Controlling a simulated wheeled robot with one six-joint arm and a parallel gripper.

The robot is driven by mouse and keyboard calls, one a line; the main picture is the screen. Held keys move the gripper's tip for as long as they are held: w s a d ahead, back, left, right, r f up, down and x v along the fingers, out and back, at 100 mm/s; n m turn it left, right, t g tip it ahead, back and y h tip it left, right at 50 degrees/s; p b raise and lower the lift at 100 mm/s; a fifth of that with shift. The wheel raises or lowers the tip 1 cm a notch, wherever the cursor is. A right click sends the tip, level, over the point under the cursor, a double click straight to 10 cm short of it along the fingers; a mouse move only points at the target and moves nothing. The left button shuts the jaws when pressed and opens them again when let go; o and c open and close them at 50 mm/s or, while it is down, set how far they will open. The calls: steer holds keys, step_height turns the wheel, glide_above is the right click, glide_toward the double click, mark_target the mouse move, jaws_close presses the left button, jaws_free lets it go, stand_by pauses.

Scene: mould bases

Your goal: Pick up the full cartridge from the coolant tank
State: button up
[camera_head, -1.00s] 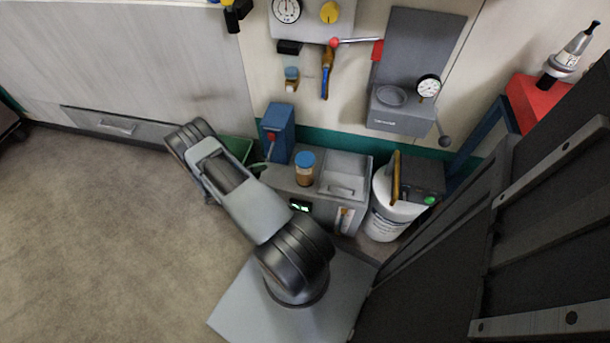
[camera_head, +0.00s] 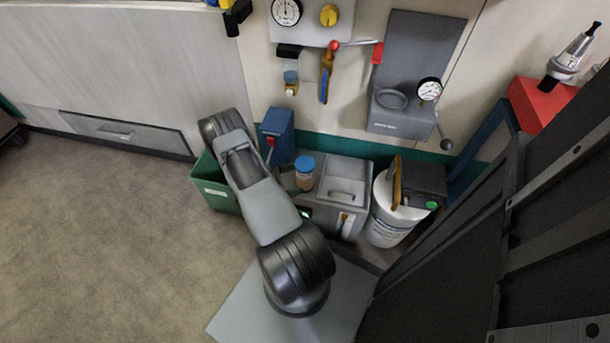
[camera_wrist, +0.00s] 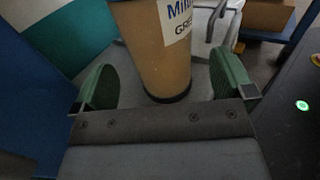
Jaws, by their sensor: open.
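The full cartridge (camera_head: 304,172), a brown cylinder with a blue cap, stands upright on top of the grey coolant tank (camera_head: 331,226). In the wrist view the cartridge (camera_wrist: 160,62) is large, with a white label partly cut off and a dark lower end; its top is out of frame. My gripper (camera_wrist: 165,82) is open, with one green finger on each side of the cartridge and a visible gap on both sides.
A green bin (camera_head: 208,192) and a blue box (camera_head: 277,136) stand left of the tank. A white bucket (camera_head: 389,222) with a dark box (camera_head: 424,181) stands to its right.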

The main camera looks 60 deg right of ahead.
mark_target(305, 176)
steer(key=shift+b+x, duration=0.5)
steer(key=shift+x, duration=1.75)
steer(key=shift+a, duration=0.1)
steer(key=shift+c, duration=0.3)
steer(key=c, duration=1.2)
